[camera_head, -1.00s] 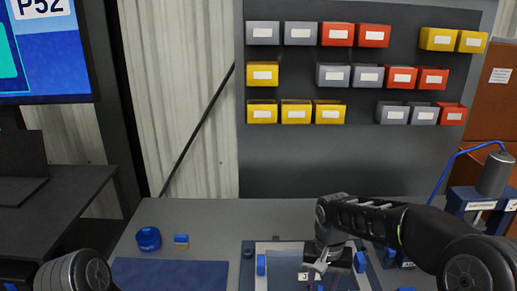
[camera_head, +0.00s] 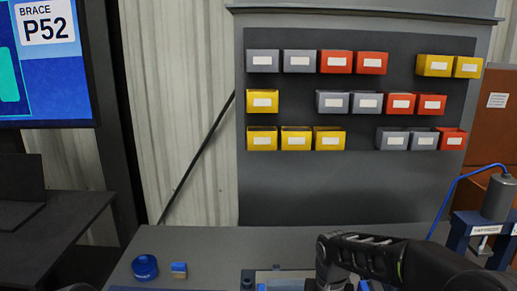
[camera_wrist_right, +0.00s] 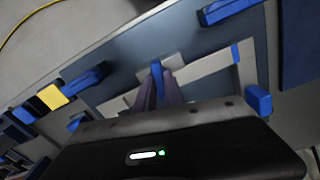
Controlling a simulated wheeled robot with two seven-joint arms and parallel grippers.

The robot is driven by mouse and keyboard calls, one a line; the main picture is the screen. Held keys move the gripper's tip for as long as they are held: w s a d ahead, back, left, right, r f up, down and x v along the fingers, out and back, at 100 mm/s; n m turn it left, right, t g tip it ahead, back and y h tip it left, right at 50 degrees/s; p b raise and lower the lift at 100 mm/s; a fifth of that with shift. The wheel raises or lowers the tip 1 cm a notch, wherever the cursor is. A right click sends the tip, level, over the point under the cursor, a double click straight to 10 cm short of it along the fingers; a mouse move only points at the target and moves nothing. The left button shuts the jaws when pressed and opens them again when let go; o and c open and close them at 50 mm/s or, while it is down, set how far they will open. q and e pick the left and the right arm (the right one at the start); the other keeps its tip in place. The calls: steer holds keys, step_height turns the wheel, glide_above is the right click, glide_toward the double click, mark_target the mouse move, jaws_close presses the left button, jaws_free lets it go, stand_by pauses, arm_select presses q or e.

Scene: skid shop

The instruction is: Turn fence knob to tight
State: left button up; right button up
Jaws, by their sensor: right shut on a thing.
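In the right wrist view, my right gripper (camera_wrist_right: 159,94) has its two narrow fingers shut on a slim blue knob (camera_wrist_right: 156,72), which I take to be the fence knob. The knob stands on a small pale plate over a dark blue-grey board (camera_wrist_right: 120,88). The fingers and gripper body hide part of it, and I cannot read any mark for its setting. In the head view, only my right arm shows at the lower edge; its fingers are out of frame. My left gripper is in no view.
Blue blocks (camera_wrist_right: 84,79) and pale strips (camera_wrist_right: 215,60) lie around the knob. On the bench (camera_head: 230,245) stand a round blue container (camera_head: 145,267) and a small blue block (camera_head: 179,269). A blue-framed press (camera_head: 490,225) is at right. Bins hang on a back panel (camera_head: 340,190).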

jaws_close()
steer(key=shift+n, duration=0.4)
steer(key=o, duration=0.7)
jaws_free()
step_height(320, 180, up, 8)
steer(key=p, duration=0.6)
